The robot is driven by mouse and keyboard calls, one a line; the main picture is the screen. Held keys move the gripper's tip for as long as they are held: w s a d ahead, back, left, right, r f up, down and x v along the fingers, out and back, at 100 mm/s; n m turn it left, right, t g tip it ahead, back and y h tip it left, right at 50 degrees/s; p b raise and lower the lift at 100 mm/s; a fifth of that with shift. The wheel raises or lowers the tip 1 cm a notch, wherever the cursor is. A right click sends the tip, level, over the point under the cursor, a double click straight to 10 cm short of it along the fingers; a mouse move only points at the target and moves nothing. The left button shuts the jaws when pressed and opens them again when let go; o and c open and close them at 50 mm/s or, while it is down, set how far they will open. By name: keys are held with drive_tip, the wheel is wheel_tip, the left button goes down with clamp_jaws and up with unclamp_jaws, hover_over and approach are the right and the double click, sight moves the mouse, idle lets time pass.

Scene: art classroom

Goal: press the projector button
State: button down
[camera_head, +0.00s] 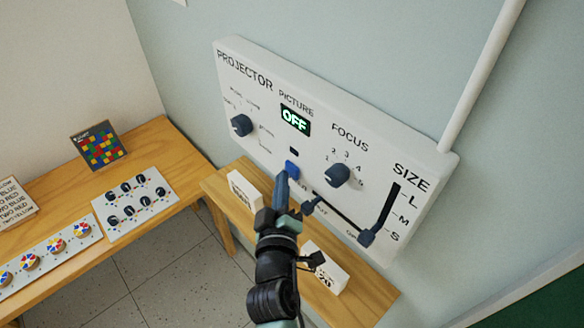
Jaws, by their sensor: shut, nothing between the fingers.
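The projector panel (321,107) is a white box on the wall with a small display reading OFF (295,120) under the word PICTURE. A blue button (292,168) sits below the display, with a small dark mark above it. My gripper (287,172) is shut and empty, its fingertips at the lower part of the button. They hide part of it. I cannot tell whether they touch it.
The panel also carries a left knob (241,125), a FOCUS knob (337,175) and a SIZE slider (368,237). White blocks (245,190) stand on the wooden shelf below. A wooden table (165,140) with a knob board (136,204) is at left.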

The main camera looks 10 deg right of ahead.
drive_tip(key=shift+w+d+r, duration=0.1)
idle(0.6)
drive_tip(key=shift+w+d+p, duration=0.15)
drive_tip(key=shift+d+p, duration=0.1)
drive_tip(key=shift+p, duration=0.15)
drive_tip(key=shift+s+a+b, duration=0.2)
drive_tip(key=shift+a+b, duration=0.1)
drive_tip(key=shift+b, duration=0.15)
drive_tip(key=s+a+b, duration=0.3)
drive_tip(key=a+b, duration=0.1)
drive_tip(key=a, duration=0.1)
drive_tip(key=shift+s+b, duration=0.3)
drive_tip(key=shift+b, duration=0.05)
idle(0.5)
